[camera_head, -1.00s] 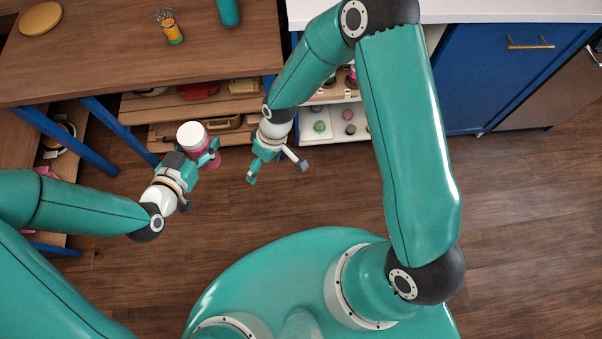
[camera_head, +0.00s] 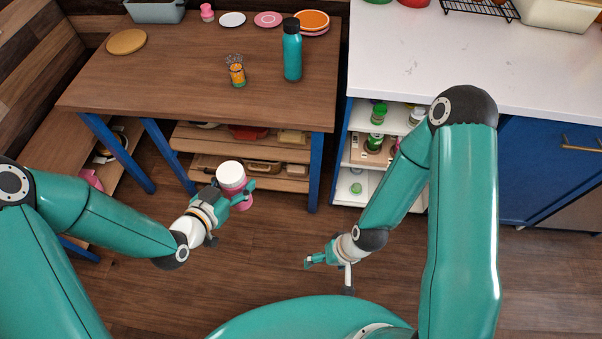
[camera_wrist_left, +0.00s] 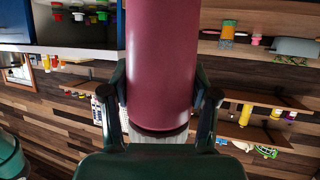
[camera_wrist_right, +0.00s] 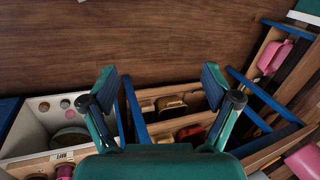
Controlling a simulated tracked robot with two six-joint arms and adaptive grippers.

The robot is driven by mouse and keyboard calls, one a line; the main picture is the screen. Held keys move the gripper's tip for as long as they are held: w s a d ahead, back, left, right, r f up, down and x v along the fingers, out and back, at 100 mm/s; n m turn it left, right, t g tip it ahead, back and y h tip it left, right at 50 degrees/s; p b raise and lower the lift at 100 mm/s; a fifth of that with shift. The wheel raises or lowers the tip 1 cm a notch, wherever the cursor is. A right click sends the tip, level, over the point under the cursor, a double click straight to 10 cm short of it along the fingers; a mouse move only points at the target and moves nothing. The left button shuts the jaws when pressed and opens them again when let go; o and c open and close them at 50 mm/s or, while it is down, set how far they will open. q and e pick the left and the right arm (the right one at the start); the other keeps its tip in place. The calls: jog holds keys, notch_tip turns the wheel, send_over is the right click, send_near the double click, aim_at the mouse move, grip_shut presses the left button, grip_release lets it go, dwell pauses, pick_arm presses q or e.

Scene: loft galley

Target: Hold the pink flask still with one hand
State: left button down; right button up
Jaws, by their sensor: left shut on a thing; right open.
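The pink flask (camera_head: 237,189) has a white lid and is held over the floor in front of the wooden table. My left gripper (camera_head: 233,193) is shut around its body. In the left wrist view the flask (camera_wrist_left: 162,65) fills the middle between the fingers, and its far end is cut off by the frame. My right gripper (camera_head: 328,275) is open and empty, to the right of the flask and apart from it. In the right wrist view its fingers (camera_wrist_right: 158,82) are spread with nothing between them.
A white counter (camera_head: 450,60) with open shelves stands at the right. The floor between the grippers is clear.

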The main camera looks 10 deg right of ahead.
pick_arm(q)
jog(key=w+a+r+n+t+y, duration=0.1)
jog(key=w+a+n+y, duration=0.1)
jog(key=a, duration=0.5)
jog(key=w+a+r+n+t+y, duration=0.1)
jog(key=w+a+r+n+y, duration=0.1)
jog(key=a+n+y, duration=0.3)
jog(key=shift+w+a+r+n+t+y, duration=0.3)
jog(key=shift+a+t+y, duration=0.15)
jog(key=shift+a, duration=0.8)
